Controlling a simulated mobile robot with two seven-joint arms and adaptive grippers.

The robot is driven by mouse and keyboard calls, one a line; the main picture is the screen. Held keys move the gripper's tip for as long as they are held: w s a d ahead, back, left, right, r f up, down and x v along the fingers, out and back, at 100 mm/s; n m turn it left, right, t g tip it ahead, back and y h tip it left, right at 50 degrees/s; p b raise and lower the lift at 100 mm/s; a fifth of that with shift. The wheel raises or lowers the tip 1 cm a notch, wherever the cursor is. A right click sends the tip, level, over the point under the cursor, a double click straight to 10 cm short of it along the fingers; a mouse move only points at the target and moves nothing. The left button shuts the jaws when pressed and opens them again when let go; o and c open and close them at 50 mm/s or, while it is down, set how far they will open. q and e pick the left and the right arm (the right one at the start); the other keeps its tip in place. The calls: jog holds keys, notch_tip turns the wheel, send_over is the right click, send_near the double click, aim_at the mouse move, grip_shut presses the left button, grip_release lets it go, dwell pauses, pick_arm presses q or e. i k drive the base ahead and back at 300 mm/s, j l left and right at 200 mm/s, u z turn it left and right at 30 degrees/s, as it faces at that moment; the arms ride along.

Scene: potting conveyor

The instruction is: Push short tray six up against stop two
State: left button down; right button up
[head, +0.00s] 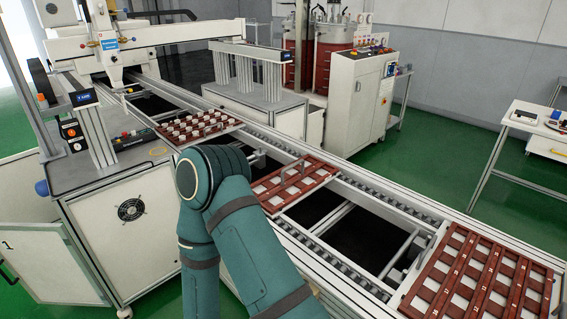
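Three red-brown trays are on the conveyor (385,205). The middle tray (318,182) is short, has pale square openings and a grey handle-like bar across it; my arm covers part of its left side. A larger tray (455,268) with white squares and small numbers lies at the lower right, cut by the frame edge. A third tray (228,124) farther up the line carries rows of white pieces. No label tells me which is short tray six, and I cannot make out stop two. One teal arm of mine rises from the bottom centre; neither gripper is visible.
A gantry (145,38) spans the far left of the line. A white cabinet (125,215) stands at left and a control cabinet (350,100) behind the line. Between the middle and lower-right trays the conveyor is open. A white table (535,130) is at right.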

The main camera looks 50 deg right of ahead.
aim_at(279, 190)
jog(key=i+j+z, duration=0.1)
jog(key=i+z, duration=0.15)
jog(key=z, duration=0.15)
jog(key=i+j+z, duration=0.15)
jog(key=z, duration=0.2)
jog(key=i+j+z, duration=0.25)
jog(key=z, duration=0.15)
jog(key=i+j+z, duration=0.15)
jog(key=z, duration=0.25)
jog(key=i+j+z, duration=0.2)
jog(key=z, duration=0.2)
jog(key=i+j+z, duration=0.1)
jog(key=j+z, duration=0.3)
jog(key=i+j+z, duration=0.15)
jog(key=j+z, duration=0.15)
jog(key=z, duration=0.15)
jog(key=i+j+z, duration=0.15)
jog(key=j+z, duration=0.2)
jog(key=z, duration=0.15)
